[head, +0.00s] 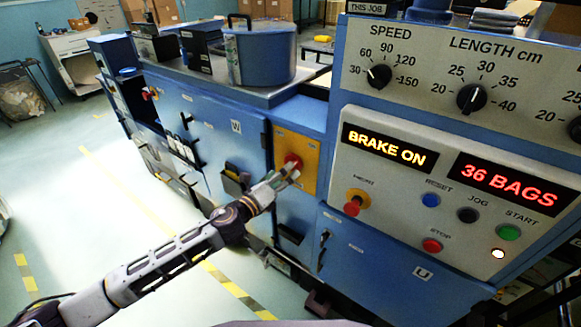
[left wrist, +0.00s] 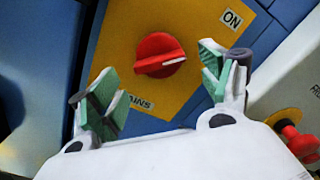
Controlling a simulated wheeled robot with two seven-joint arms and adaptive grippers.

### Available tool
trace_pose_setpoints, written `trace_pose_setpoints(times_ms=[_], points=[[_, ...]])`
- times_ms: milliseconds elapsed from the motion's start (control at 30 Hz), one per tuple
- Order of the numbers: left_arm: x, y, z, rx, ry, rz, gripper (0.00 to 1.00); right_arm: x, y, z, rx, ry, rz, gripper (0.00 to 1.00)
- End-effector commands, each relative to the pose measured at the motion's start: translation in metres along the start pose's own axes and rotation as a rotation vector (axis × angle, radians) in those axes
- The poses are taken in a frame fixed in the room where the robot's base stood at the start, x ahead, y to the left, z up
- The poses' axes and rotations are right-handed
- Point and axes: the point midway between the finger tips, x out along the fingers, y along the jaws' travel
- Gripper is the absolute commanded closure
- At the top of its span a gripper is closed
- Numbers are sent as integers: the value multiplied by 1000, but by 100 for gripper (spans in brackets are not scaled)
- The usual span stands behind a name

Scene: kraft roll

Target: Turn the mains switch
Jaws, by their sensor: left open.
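The mains switch (left wrist: 158,52) is a red rotary knob on a yellow-orange plate (head: 311,152). In the left wrist view its white line points right, and an ON label (left wrist: 231,18) sits up and right of it. A partly covered label ending in "AINS" (left wrist: 136,103) is below left. In the head view the red knob (head: 292,160) shows just beyond my left gripper (head: 284,175). In the left wrist view my left gripper (left wrist: 165,88) is open, its green-padded fingers spread to either side of the knob, with nothing between the pads. My right gripper is out of view.
To the right, the control panel has dials, a lit BRAKE ON display (head: 389,147), a 36 BAGS display (head: 508,184), a red mushroom button (head: 353,205) near the plate and several coloured buttons. A blue pot (head: 262,52) stands on the machine. Floor is open at left.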

Motion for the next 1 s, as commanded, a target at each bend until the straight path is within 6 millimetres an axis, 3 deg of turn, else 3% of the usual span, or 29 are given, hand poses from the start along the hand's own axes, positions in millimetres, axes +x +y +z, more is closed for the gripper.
trace_pose_setpoints(times_ms=[200,400,900,1000], points=[[22,-1,1,1,-1,0,21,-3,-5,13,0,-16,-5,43],[37,0,0,1,0,1,21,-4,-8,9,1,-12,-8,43],[45,0,0,1,0,0,21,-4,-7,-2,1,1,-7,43],[45,0,0,1,0,0,33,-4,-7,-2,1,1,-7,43]])
